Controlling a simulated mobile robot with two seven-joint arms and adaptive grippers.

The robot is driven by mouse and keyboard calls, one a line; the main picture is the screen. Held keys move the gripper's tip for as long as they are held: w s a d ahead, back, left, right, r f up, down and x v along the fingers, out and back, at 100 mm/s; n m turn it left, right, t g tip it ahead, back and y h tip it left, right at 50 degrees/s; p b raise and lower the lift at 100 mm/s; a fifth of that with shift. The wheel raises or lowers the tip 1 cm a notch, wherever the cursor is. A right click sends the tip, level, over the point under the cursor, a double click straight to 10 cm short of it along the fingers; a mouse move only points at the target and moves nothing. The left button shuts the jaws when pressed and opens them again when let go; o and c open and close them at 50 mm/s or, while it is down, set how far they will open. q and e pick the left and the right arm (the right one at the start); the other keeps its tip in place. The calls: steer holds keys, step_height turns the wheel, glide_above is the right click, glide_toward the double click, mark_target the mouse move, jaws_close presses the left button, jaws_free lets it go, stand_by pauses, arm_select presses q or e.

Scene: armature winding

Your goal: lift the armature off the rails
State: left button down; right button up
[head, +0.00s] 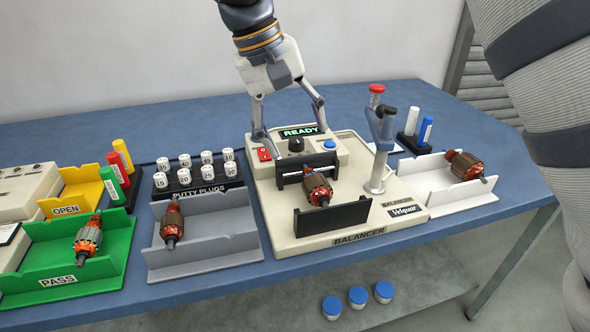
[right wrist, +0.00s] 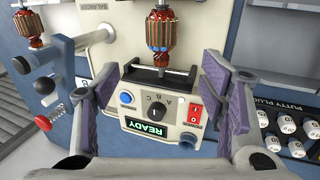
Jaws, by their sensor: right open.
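The armature (head: 318,188), with copper windings and a dark core, lies across two black rails of the cream balancer (head: 285,245). The front rail (head: 332,216) and back rail (head: 289,179) show in the head view. In the right wrist view the armature (right wrist: 166,30) is at the top centre, its shaft pointing towards the back rail (right wrist: 150,80). My right gripper (head: 290,138) is open and empty. It hangs above the balancer's control panel, behind the armature, its fingers apart from it. My left gripper is not in view.
A post with red and black knobs (head: 379,150) stands right of the rails. Other armatures lie in the grey tray (head: 225,240), green PASS tray (head: 115,235) and white tray (head: 410,185). Putty plugs (head: 200,178) stand left of the balancer. The panel display reads READY.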

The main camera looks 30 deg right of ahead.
mark_target(313, 179)
steer(key=s+f, duration=0.1)
steer(key=s+d+f, duration=0.1)
steer(key=f, duration=0.1)
steer(key=shift+d, duration=0.15)
steer(key=x, duration=0.8)
steer(key=shift+w+a+f, duration=0.15)
steer(key=shift+w+a, duration=0.1)
steer(key=shift+w, duration=0.15)
jaws_close()
